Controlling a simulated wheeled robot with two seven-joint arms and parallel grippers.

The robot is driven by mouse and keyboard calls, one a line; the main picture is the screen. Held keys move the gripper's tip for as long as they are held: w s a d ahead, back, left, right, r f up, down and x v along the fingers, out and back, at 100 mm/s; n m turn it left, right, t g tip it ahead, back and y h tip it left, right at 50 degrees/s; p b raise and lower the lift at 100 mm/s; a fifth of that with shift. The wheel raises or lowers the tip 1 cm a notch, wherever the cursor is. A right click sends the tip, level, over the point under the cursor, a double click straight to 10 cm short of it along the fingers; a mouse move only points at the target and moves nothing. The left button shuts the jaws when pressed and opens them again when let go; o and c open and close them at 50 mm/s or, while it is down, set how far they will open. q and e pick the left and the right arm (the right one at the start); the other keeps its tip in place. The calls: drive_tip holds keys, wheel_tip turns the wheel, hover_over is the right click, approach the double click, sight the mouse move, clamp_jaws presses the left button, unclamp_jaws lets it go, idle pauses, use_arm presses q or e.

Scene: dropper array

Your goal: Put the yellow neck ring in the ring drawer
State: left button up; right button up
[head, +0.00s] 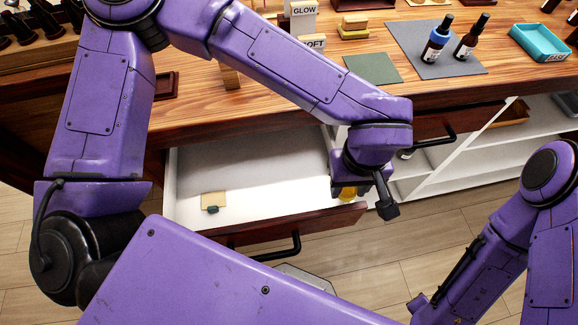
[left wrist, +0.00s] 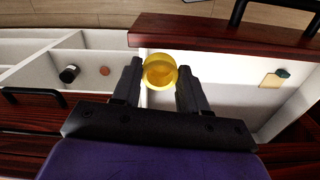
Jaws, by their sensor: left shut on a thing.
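The yellow neck ring (left wrist: 160,71) is between the two fingers of my left gripper (left wrist: 159,80) in the left wrist view. In the head view only a small part of the ring (head: 347,193) shows below my left gripper (head: 360,190), which hides the rest. The open drawer (head: 265,180) is pulled out below the worktop, with white inside walls and a dark red wood front. The gripper and ring are over its right front corner, close to the front panel. I cannot tell how high the ring is above the drawer floor.
A tan card with a small dark green piece (head: 213,202) lies in the drawer; most of its floor is bare. White shelves (head: 470,160) stand to the right. Two dark bottles (head: 437,42) stand on a grey mat, beside a teal tray (head: 540,42), on the worktop.

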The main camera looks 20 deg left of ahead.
use_arm(q)
drive_tip(key=a+f, duration=0.2)
drive_tip(key=a, duration=0.2)
hover_over(299, 197)
drive_tip(key=f, duration=0.5)
drive_tip(key=shift+d+f, duration=0.1)
drive_tip(key=shift+d, duration=0.3)
drive_tip(key=shift+s+a+f, duration=0.1)
drive_tip(key=shift+a+f, duration=0.15)
drive_tip(key=shift+f, duration=0.05)
wheel_tip(299, 197, down, 3)
drive_tip(key=shift+a, duration=0.15)
drive_tip(key=shift+f, duration=0.3)
drive_tip(key=o, duration=1.2)
drive_tip(key=shift+f, duration=0.1)
